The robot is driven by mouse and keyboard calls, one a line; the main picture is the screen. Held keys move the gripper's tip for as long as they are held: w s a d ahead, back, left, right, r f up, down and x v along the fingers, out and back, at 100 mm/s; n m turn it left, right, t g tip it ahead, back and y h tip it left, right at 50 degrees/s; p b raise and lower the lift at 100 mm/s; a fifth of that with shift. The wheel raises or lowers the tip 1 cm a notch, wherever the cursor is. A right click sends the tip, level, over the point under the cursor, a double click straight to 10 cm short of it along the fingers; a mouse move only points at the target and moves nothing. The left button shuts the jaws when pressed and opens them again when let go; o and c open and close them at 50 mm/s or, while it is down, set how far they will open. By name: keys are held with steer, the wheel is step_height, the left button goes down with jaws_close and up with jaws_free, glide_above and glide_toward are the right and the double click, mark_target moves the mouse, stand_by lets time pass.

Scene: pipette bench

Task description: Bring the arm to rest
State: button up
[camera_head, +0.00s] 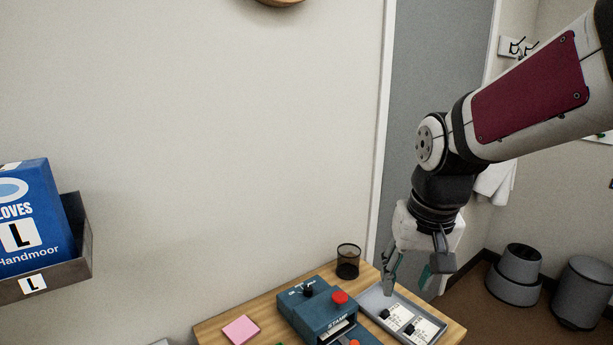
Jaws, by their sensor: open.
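My arm reaches in from the upper right, and its lower end hangs down over the right part of the wooden table. My gripper (408,288) points downward above the grey tray (437,318). It is open, with nothing seen between its fingers. The tray holds white labelled cards with small black pieces on them. Part of the tray is hidden behind my gripper.
A blue stamp machine (299,315) with a red knob stands left of the tray. A black mesh cup (348,262) and pink notes (241,329) are on the wooden table (213,328). A wall holder (83,236) carries a blue glove box (35,215). Grey bins (584,292) stand on the floor at right.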

steer(key=s+d+r+t, duration=0.1)
steer(key=s+r, duration=0.1)
steer(key=s, duration=0.6)
steer(key=s+d+r+t, duration=0.1)
steer(key=s+d+r, duration=0.1)
steer(key=s, duration=0.6)
steer(key=shift+s+n, duration=0.4)
steer(key=shift+r, duration=0.1)
